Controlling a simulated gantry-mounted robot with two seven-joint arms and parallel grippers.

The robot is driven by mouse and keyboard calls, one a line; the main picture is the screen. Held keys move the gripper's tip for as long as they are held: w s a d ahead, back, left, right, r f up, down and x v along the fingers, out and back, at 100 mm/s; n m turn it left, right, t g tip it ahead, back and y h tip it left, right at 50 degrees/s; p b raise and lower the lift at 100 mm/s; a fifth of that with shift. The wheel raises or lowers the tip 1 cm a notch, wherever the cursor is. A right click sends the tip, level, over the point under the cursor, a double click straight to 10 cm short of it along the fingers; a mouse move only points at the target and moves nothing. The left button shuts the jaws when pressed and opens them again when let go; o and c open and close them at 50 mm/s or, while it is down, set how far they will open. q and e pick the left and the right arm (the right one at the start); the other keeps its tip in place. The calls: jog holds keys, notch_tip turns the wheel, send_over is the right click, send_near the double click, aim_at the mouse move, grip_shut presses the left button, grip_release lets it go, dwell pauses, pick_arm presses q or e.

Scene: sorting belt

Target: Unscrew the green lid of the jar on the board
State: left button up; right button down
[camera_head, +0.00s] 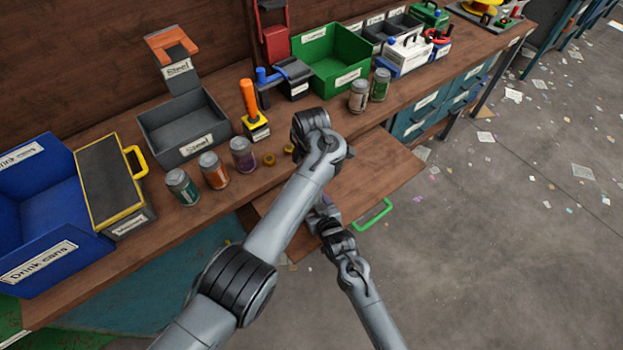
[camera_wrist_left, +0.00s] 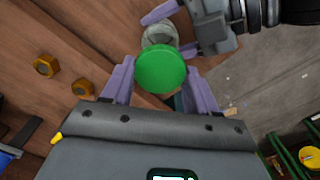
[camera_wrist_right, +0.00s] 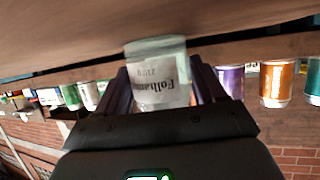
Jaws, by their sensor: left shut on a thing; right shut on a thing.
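The round green lid (camera_wrist_left: 162,68) sits between the two purple fingers of my left gripper (camera_wrist_left: 155,80) in the left wrist view, and that gripper is shut on it. The grey-white jar (camera_wrist_left: 158,36) shows behind the lid. My right gripper (camera_wrist_left: 178,32) is shut on the jar from the side. In the right wrist view the jar (camera_wrist_right: 160,75) carries an upside-down printed label between the fingers. I cannot tell whether lid and jar still touch. In the head view my arms hide the jar and lid above the brown board (camera_head: 385,170).
The board has a green handle (camera_head: 373,215). On the bench stand several cans, such as a purple one (camera_head: 243,154), a grey bin (camera_head: 185,130), a green bin (camera_head: 330,62) and a blue bin (camera_head: 50,215). Two brass nuts (camera_wrist_left: 46,66) lie left of the lid.

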grip_release()
dwell(0.3)
